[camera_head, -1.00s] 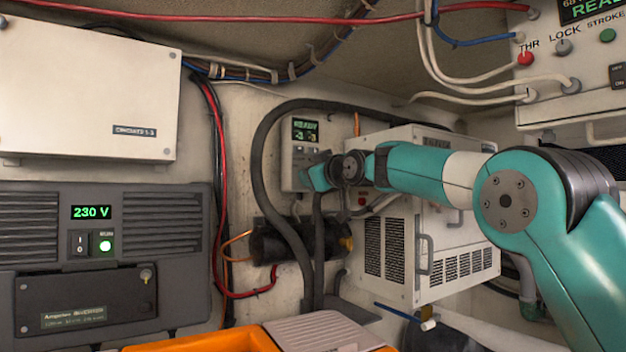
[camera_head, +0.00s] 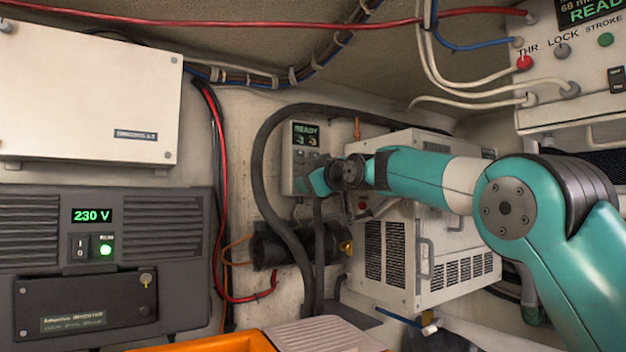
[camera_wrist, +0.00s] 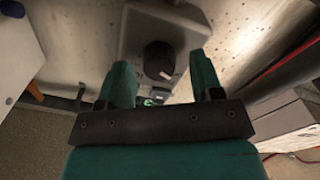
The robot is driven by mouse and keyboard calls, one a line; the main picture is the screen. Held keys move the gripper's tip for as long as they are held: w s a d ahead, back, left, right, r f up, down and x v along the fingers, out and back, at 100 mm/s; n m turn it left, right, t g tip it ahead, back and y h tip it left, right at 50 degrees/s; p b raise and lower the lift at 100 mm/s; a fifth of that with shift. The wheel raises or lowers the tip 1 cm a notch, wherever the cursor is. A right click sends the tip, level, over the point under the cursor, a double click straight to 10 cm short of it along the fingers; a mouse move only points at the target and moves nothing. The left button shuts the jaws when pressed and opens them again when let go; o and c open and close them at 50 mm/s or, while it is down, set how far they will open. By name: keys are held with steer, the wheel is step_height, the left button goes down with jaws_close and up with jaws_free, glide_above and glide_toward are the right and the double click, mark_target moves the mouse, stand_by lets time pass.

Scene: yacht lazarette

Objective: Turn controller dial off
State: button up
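In the wrist view a round black dial (camera_wrist: 158,60) with a white mark sits on the grey controller face (camera_wrist: 185,28). My gripper (camera_wrist: 160,72) is open, its two teal fingers apart on either side of the dial's lower part. I cannot tell whether the fingers touch it. A green lit spot shows between the fingers. In the head view my gripper (camera_head: 315,180) is at the controller's lower right, and my wrist hides part of the box.
A thick black hose (camera_head: 262,165) loops left of the controller. A white louvred cabinet (camera_head: 410,260) stands close on the right. A black cylinder (camera_head: 275,245) is below. A dark inverter panel (camera_head: 110,262) reading 230 V and a white box (camera_head: 85,95) are at left.

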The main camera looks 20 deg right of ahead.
steer(key=shift+s, duration=0.1)
steer(key=b+v, duration=0.8)
steer(key=v, duration=0.9)
